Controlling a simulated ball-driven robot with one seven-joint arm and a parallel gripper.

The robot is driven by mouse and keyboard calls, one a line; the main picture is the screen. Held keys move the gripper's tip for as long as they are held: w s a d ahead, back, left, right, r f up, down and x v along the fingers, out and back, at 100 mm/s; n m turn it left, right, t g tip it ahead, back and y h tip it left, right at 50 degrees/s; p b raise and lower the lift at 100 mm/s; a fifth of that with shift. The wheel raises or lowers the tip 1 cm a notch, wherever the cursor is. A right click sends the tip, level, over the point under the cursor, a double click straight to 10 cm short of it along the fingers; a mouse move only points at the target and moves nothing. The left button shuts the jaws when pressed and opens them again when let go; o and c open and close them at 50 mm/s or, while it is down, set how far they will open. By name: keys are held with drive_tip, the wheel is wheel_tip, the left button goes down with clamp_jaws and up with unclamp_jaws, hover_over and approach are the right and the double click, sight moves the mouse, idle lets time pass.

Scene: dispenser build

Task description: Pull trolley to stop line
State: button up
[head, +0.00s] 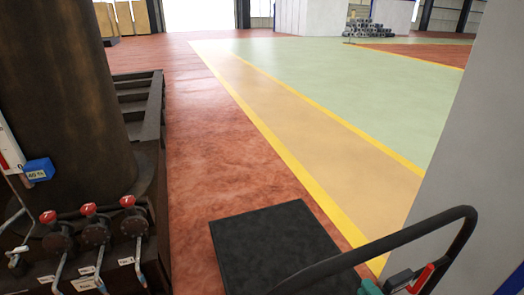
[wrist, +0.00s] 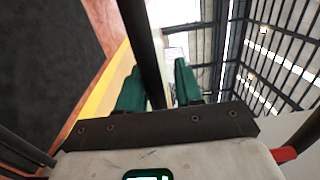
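The trolley has a flat black deck (head: 275,250), low at the bottom centre of the head view. Its black tubular handle (head: 405,236) rises and curves at the right. My gripper (head: 372,287) is at the lower right by the handle, with only a green fingertip and part of its body showing. In the wrist view the handle bar (wrist: 143,45) runs between the two green fingers (wrist: 159,85). The fingers stand apart, with a gap beside the bar on the right. Yellow lines (head: 290,160) edge an orange floor lane; I cannot tell which is the stop line.
A dark machine (head: 150,150) with a tank and red-knobbed valves (head: 90,210) stands close on the left. A grey panel (head: 470,150) blocks the right. Red floor (head: 210,140) lies open ahead. Stacked grey parts (head: 368,29) stand far back.

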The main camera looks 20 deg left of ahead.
drive_tip(key=o, duration=0.3)
drive_tip(key=shift+d, duration=0.15)
drive_tip(key=shift+o, duration=0.2)
drive_tip(key=shift+f, duration=0.15)
drive_tip(key=shift+s+f, duration=0.1)
drive_tip(key=p+v, duration=0.1)
drive_tip(key=v, duration=1.1)
drive_tip(key=s+a+n+g+h+p, duration=0.1)
drive_tip(key=s+a+n+g+p, duration=0.1)
drive_tip(key=s+n+g+p, duration=0.3)
drive_tip(key=s+a+n+g+h+p, duration=0.1)
drive_tip(key=s+a+n+g, duration=0.2)
drive_tip(key=s, duration=0.4)
drive_tip(key=s+d+r+n+g+h+p, duration=0.1)
drive_tip(key=s+d+r+g+h+p, duration=0.1)
drive_tip(key=s+d+r+h, duration=0.2)
drive_tip(key=s+d+r+n+g+h+p, duration=0.1)
drive_tip(key=s+d+r+g+h+p, duration=0.2)
drive_tip(key=s, duration=0.7)
drive_tip(key=d+r+h, duration=0.1)
drive_tip(key=d+r, duration=0.1)
drive_tip(key=d, duration=0.1)
drive_tip(key=shift+s+d+g+h+p, duration=0.2)
drive_tip(key=shift+s+g+h+p, duration=0.1)
drive_tip(key=shift+s+h, duration=0.1)
